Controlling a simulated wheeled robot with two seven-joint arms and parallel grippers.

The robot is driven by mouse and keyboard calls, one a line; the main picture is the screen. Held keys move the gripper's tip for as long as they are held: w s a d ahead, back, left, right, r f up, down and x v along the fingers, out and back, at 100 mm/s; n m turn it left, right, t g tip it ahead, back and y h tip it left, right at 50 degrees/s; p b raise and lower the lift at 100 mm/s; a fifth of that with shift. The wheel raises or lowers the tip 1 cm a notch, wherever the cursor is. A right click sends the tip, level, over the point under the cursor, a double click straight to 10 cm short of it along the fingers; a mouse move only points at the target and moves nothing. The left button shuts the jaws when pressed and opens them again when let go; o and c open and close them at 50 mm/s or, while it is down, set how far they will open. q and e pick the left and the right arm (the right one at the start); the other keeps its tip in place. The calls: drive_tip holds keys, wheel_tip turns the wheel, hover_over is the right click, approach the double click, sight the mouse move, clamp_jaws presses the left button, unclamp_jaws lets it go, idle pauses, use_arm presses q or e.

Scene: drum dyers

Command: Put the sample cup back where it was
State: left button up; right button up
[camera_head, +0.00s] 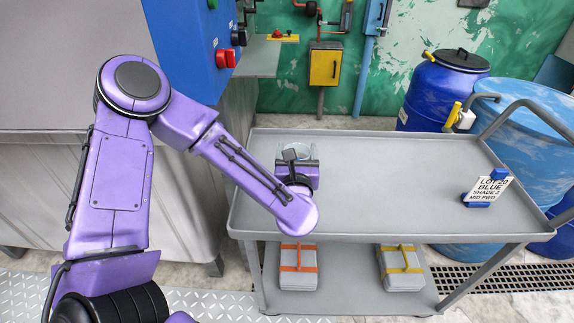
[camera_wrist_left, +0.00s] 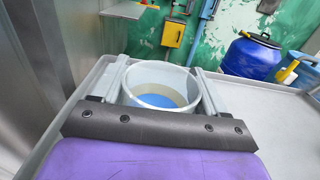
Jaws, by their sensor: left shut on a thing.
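The sample cup (camera_wrist_left: 160,86) is a pale, translucent round cup with blue showing at its bottom. In the left wrist view it sits between the two fingers of my left gripper, which is shut on it. In the head view my left gripper (camera_head: 297,157) is over the left end of the grey cart's top tray (camera_head: 400,190), and only the cup's rim (camera_head: 296,150) shows behind the wrist. I cannot tell whether the cup touches the tray. My right gripper is not in view.
A blue clip holder with a white label card (camera_head: 487,189) stands at the tray's right. The tray's middle is clear. Blue drums (camera_head: 440,90) stand behind the cart. A blue control box (camera_head: 195,50) and metal machine are at left. Strapped grey bundles (camera_head: 298,268) lie on the lower shelf.

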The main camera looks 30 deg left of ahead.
use_arm(q)
wheel_tip(320, 180, down, 7)
drive_tip(key=a, duration=0.2)
drive_tip(key=shift+a+r+p, duration=0.15)
drive_tip(key=shift+a+p, duration=0.2)
drive_tip(key=shift+p, duration=0.1)
drive_tip(key=shift+s, duration=0.1)
drive_tip(key=shift+f, duration=0.2)
drive_tip(key=o, duration=1.5)
drive_tip(key=shift+r, duration=0.1)
